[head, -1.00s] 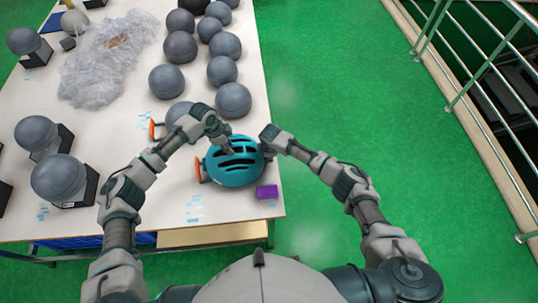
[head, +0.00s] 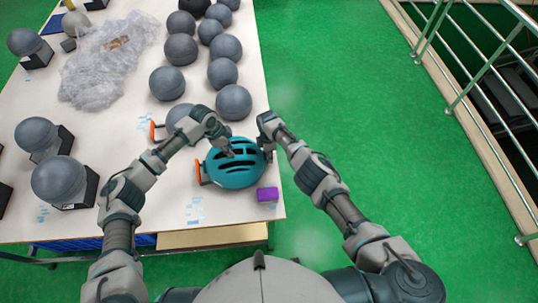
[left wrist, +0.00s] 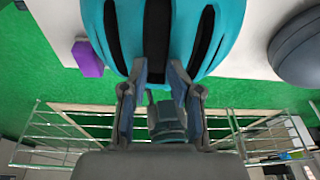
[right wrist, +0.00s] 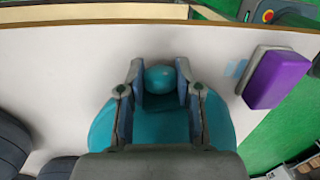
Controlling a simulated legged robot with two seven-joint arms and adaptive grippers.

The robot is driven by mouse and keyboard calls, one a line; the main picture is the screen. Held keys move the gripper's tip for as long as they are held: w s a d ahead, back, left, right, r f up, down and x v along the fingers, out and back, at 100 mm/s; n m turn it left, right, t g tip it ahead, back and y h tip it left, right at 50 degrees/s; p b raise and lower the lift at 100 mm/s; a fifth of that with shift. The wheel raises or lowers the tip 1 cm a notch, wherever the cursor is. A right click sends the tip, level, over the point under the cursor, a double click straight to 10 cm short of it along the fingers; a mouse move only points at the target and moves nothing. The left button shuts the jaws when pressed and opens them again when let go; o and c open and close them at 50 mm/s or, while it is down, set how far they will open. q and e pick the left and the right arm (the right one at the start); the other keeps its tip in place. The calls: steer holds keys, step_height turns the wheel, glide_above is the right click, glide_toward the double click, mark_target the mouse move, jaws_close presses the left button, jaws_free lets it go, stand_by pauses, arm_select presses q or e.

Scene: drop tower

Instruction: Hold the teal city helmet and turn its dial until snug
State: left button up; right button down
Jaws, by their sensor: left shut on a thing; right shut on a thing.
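The teal city helmet (head: 231,172) sits near the table's right edge, dark vent slots on top. My right gripper (head: 267,150) is at the helmet's right side. In the right wrist view its fingers (right wrist: 160,80) are shut around a round teal knob, apparently the dial (right wrist: 160,77), in front of the shell (right wrist: 222,125). The inside of the helmet is hidden.
A purple block (head: 267,194) lies just in front of the helmet. Orange-edged pieces (head: 203,172) stand at its left. Several grey head-like balls (head: 234,102) stand behind it. Crumpled clear plastic (head: 100,75) lies at back left. Green floor (head: 330,90) is free at right.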

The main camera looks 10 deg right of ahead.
steer(key=c, duration=0.8)
jaws_free()
steer(key=shift+s+a+f, duration=0.1)
steer(key=shift+s+f, duration=0.05)
steer(key=shift+o, duration=0.2)
step_height(320, 180, up, 12)
steer(key=w, duration=0.1)
steer(key=shift+w+a, duration=0.1)
steer(key=shift+w, duration=0.05)
